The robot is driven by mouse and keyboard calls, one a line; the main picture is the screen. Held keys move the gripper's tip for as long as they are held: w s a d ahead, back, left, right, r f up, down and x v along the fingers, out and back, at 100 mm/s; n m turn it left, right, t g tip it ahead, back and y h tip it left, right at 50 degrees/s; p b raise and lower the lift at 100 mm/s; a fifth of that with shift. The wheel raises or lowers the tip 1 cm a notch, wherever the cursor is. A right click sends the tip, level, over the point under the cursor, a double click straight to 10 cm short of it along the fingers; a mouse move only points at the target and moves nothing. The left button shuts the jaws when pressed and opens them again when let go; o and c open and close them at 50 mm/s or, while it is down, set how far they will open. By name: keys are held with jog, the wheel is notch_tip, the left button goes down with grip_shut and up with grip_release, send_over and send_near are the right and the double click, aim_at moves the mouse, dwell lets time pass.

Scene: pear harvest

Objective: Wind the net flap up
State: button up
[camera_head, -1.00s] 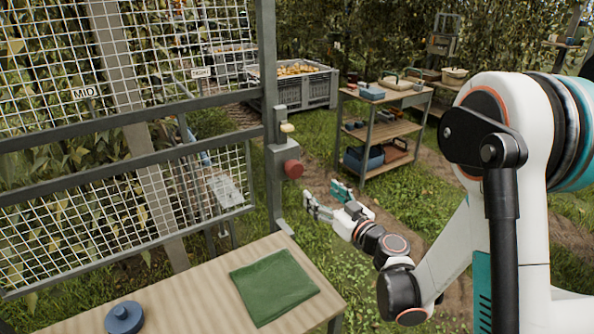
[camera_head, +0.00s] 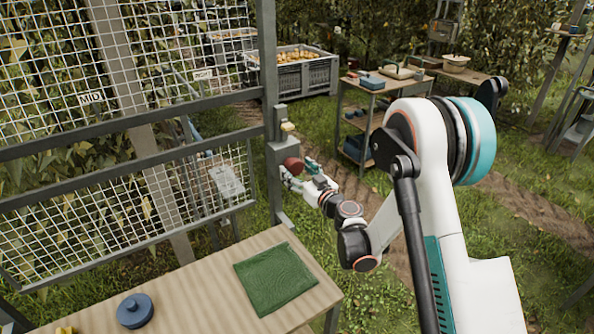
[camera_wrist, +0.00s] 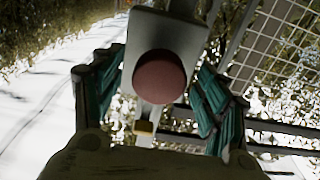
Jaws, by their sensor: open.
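The net flap (camera_head: 95,215) is a white mesh panel in a grey frame at the left of the head view, below a fixed mesh panel. A red round knob (camera_head: 293,165) sits on a grey box (camera_head: 281,150) on the upright post beside it. My gripper (camera_head: 300,176) is open at the knob. In the wrist view the red knob (camera_wrist: 159,77) lies between the two teal-padded fingers of my gripper (camera_wrist: 156,95), with a gap visible on each side. Whether the fingers reach around the knob in depth is hard to tell.
A wooden table (camera_head: 200,275) with a green cloth (camera_head: 274,278) and a blue round lidded object (camera_head: 134,310) stands in front of the flap. A shelf cart (camera_head: 385,85) and a crate of pears (camera_head: 300,75) stand behind. Grass is open at right.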

jog(key=shift+w+a, duration=0.1)
jog(key=shift+w, duration=0.1)
jog(key=c, duration=1.1)
